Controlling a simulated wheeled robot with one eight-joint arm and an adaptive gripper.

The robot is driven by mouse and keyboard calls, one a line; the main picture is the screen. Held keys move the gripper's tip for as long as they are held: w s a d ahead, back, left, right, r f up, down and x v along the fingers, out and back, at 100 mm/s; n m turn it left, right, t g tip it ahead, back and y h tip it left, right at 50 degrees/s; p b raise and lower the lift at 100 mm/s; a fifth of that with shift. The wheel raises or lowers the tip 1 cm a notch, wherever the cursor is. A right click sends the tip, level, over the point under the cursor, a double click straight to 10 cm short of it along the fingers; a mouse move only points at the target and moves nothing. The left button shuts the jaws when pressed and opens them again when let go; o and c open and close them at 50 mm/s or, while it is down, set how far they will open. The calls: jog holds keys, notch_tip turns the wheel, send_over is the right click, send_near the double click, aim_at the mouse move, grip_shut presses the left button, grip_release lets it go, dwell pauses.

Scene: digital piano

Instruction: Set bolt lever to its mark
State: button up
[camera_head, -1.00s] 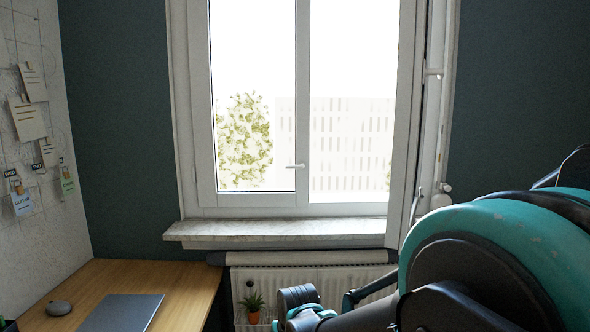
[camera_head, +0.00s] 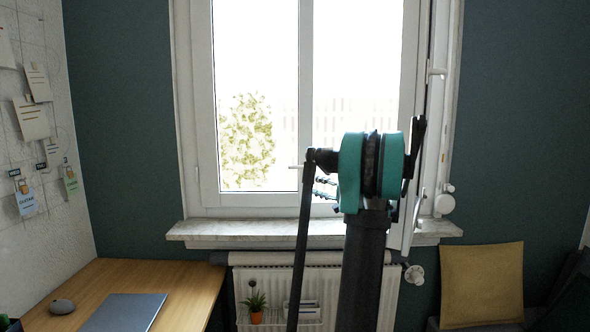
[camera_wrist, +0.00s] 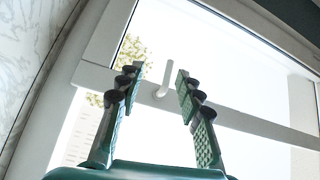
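A white lever (camera_head: 296,167) sits on the window's middle upright and points left, roughly level. I take it as the bolt lever. In the wrist view the lever (camera_wrist: 168,78) shows as a white hooked bar in the gap between my fingertips, with clear space on both sides. My gripper (camera_wrist: 158,76) is open, with green pads and dark round knobs, and holds nothing. In the head view my gripper (camera_head: 326,188) is partly hidden by my arm, just right of the lever. I cannot make out any mark for the lever.
A marble sill (camera_head: 270,228) runs below the window, above a radiator (camera_head: 268,282). An open sash (camera_head: 408,215) stands at the window's right side. A wooden desk (camera_head: 190,280) with a laptop (camera_head: 125,312) is at lower left. A yellow cushion (camera_head: 482,284) is at right.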

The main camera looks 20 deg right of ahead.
aim_at(297, 168)
jog(key=w+d+r+t, duration=0.1)
jog(key=d+r, duration=0.1)
jog(key=d, duration=0.2)
jog(key=shift+m, duration=0.4)
jog(key=x, duration=1.7)
jog(key=shift+d+r, duration=0.15)
jog(key=shift+r, duration=0.1)
jog(key=shift+s, duration=0.1)
jog(key=shift+c, duration=0.5)
grip_shut()
